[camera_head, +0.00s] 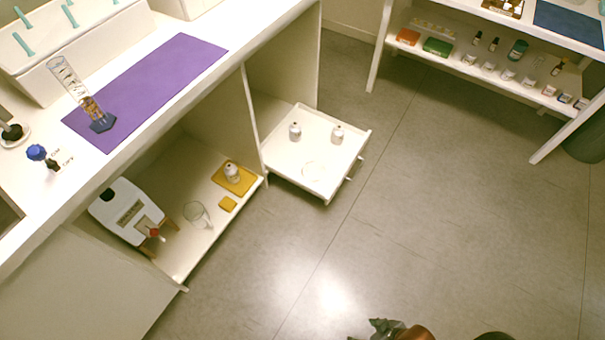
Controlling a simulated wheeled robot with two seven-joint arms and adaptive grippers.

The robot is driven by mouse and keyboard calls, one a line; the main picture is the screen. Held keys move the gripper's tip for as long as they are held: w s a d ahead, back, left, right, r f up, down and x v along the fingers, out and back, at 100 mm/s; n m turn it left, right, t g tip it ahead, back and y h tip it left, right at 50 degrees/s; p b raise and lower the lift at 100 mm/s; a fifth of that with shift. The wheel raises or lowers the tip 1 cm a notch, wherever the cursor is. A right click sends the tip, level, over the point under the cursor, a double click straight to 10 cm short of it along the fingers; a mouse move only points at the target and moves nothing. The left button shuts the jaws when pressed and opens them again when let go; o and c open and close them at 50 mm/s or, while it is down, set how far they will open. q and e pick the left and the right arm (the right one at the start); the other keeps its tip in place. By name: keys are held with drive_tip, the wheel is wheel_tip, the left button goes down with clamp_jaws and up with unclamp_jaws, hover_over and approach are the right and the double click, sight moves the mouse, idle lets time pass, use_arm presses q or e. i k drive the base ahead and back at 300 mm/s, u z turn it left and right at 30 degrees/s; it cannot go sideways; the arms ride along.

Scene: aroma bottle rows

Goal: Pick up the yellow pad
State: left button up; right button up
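A small yellow pad (228,204) lies flat on the white lower shelf of the left cabinet, near its front edge. Behind it, a larger yellow mat (222,176) lies flat with a white bottle (232,171) standing on it. Dark grey parts that look like my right gripper (383,328) show at the bottom edge, far from the pad over the floor. They are mostly cut off, so the fingers' state is unclear. My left gripper is not in view.
On the same shelf stand a clear glass (197,215) and a white device (131,212). An open white drawer (312,185) to the right holds two bottles. The counter above carries a purple mat (160,85) and a tilted cylinder (77,90). The floor (420,215) is clear.

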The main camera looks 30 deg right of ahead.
sight(228, 204)
drive_tip(key=u, duration=0.3)
drive_tip(key=i, duration=1.3)
drive_tip(key=u, duration=0.55)
